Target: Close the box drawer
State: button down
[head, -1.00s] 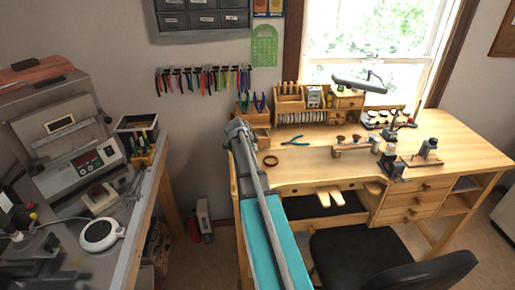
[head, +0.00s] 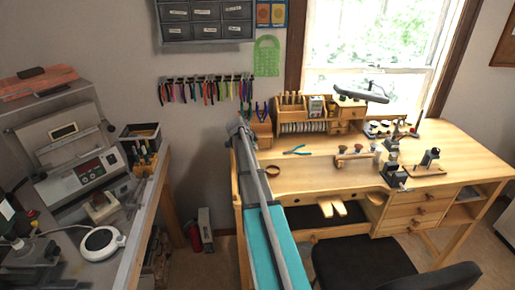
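A wooden organizer box (head: 318,127) stands at the back of the workbench by the window. It has small drawers (head: 350,113) with knobs at its right end. Whether one stands open is too small to tell. A smaller wooden box (head: 262,130) with pliers stands to its left. The workbench also has larger front drawers (head: 418,210) at lower right, which look shut. Which drawer the task names I cannot tell. No gripper of mine can be made out in the head view.
A long grey bar (head: 262,190) on a turquoise-topped wooden stand (head: 268,245) lies in front of the bench's left end. A black chair (head: 365,265) blocks the front. A metal side table (head: 140,215) with equipment stands at left. Floor shows between them.

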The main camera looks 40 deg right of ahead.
jog(key=shift+w+d, duration=0.1)
jog(key=shift+s+a, duration=0.4)
jog(key=shift+s, duration=0.05)
jog(key=s+a, duration=0.2)
jog(key=shift+s+r, duration=0.1)
jog(key=shift+s, duration=0.25)
jog(key=shift+a+r+p, duration=0.2)
jog(key=shift+r+p, duration=0.45)
jog(key=shift+p, duration=0.05)
jog(key=shift+a+r+p, duration=0.5)
jog(key=shift+r+p, duration=0.05)
jog(key=shift+p, duration=0.15)
jog(key=shift+p+v, duration=0.7)
jog(key=shift+v, duration=0.25)
jog(key=shift+p+v, duration=2.05)
jog(key=shift+v, duration=0.55)
jog(key=shift+s, duration=0.15)
